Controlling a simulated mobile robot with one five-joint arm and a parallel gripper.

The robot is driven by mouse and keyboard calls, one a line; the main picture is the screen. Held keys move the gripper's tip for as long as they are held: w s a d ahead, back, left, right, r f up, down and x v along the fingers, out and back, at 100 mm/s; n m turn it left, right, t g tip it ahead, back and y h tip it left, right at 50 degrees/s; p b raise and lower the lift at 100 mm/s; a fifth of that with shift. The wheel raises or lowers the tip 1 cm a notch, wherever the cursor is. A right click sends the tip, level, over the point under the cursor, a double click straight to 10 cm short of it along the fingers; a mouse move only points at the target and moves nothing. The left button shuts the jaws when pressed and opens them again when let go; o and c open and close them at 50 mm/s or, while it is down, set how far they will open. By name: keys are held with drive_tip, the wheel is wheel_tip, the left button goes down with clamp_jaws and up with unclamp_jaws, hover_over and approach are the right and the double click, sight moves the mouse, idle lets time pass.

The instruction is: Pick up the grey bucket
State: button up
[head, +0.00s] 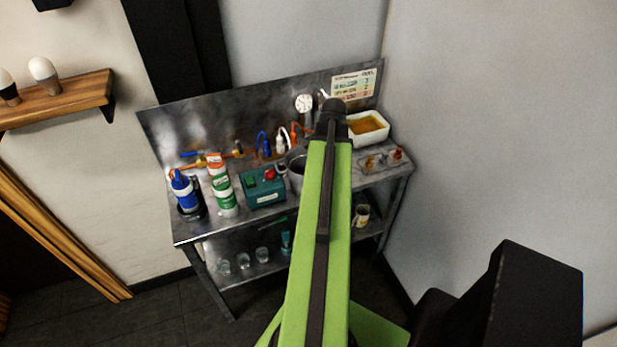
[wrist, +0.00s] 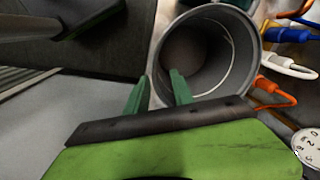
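The grey bucket (head: 296,165) stands on the metal workbench, partly hidden behind my arm in the head view. In the wrist view the bucket (wrist: 232,52) fills the top middle, and I look into its round open mouth. My gripper (wrist: 160,85) has two green fingers at the bucket's near left rim. They are apart, with the rim showing between them. The left finger appears outside the wall and the right one over the opening. I cannot tell whether either touches the bucket. In the head view the fingers are hidden.
A green box with a red button (head: 263,188) stands just left of the bucket. Several bottles (head: 222,190) are farther left. A white tray with amber contents (head: 368,142) is at the right. Coloured hoses (wrist: 286,66) lie close beside the bucket. The metal back panel (head: 200,125) stands behind.

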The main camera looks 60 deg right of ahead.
drive_tip(key=f+b, duration=0.4)
drive_tip(key=f, duration=0.1)
drive_tip(key=shift+w+f, duration=0.1)
drive_tip(key=shift+w, duration=0.1)
drive_tip(key=shift+r, duration=0.2)
clamp_jaws()
idle(0.9)
